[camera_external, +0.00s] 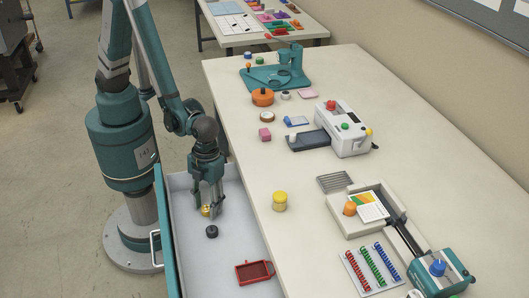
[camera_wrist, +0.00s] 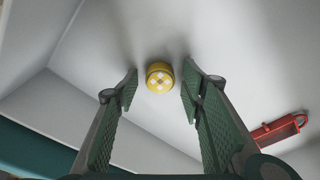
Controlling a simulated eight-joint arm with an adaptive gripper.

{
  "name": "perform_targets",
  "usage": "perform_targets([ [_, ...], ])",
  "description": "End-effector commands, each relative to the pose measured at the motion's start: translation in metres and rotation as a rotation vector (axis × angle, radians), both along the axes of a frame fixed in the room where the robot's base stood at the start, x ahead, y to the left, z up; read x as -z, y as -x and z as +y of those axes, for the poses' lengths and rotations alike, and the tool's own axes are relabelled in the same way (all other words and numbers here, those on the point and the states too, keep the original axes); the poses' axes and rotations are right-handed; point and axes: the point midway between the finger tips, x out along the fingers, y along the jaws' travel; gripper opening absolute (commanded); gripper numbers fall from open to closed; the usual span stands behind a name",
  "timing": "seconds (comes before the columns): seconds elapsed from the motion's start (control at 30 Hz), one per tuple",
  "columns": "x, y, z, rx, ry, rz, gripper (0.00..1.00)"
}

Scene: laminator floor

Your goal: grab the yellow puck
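The yellow puck (camera_external: 206,210) lies in the open grey drawer beside the table. In the wrist view the puck (camera_wrist: 160,77) shows a pale cross-like pattern on its top. My gripper (camera_external: 208,213) points down into the drawer over the puck. In the wrist view my gripper (camera_wrist: 160,86) is open, with one finger on each side of the puck and a gap to both. Its fingers partly hide the puck in the external view. I cannot tell how far the fingertips are above the drawer floor.
The drawer walls are close. A yellow cylinder (camera_external: 279,201) stands on the table (camera_external: 305,222).

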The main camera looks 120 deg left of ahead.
Motion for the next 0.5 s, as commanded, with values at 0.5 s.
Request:
perform_targets([
  [0.5,-0.0006,0.0000,0.0000,0.000,0.000,0.000,0.13],
])
